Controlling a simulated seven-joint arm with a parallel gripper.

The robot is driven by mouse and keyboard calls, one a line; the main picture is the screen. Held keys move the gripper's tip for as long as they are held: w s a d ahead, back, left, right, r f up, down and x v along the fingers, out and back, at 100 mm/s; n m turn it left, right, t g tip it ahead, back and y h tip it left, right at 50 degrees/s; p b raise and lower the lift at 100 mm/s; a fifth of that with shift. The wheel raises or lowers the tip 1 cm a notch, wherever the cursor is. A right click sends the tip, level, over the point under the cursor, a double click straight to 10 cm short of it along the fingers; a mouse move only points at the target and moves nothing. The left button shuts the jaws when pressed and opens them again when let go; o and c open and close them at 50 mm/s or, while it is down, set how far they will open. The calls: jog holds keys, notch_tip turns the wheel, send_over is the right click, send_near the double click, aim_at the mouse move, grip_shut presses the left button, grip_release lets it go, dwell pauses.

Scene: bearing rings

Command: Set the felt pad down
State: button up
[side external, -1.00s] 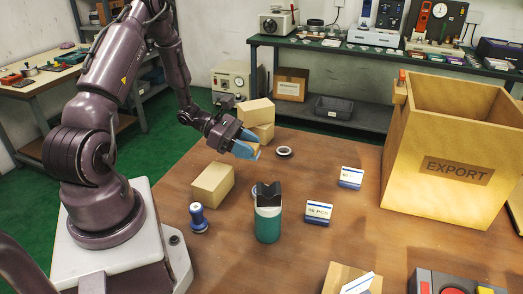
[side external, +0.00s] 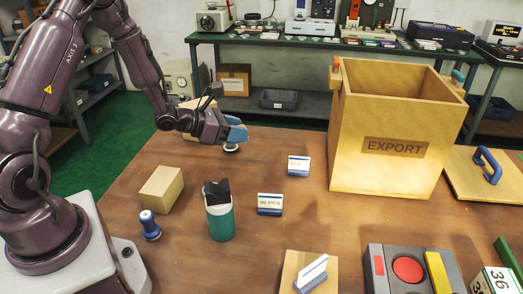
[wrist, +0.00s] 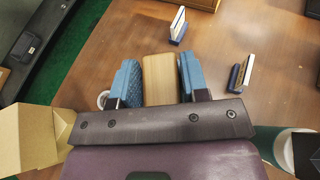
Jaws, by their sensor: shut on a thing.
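My gripper (side external: 238,130) is above the table near its far side, with blue fingers. In the wrist view, my gripper (wrist: 158,80) is shut on a tan rectangular piece, which I take to be the felt pad (wrist: 159,79). The pad fills the space between the two fingers. In the wrist view the ring (wrist: 102,99) shows beside the left finger, partly hidden.
The large EXPORT box (side external: 392,150) stands to the right. Two card stands (side external: 299,166) (side external: 270,204) stand on the table (side external: 335,215). A green canister (side external: 220,222), a carton (side external: 161,190) and a blue spool-like tool (side external: 150,226) stand nearer.

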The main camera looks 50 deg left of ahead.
jog(key=w+a+n+y, duration=0.2)
jog(key=a+n+y, duration=0.1)
send_over(263, 150)
jog(key=shift+t, duration=0.3)
jog(key=f, duration=1)
jog(key=shift+s, duration=0.25)
jog(key=shift+w+f, duration=0.2)
jog(key=shift+f, duration=1.55)
jog(key=shift+f, duration=0.1)
jog(key=o, duration=0.9)
jog(key=shift+f, duration=0.1)
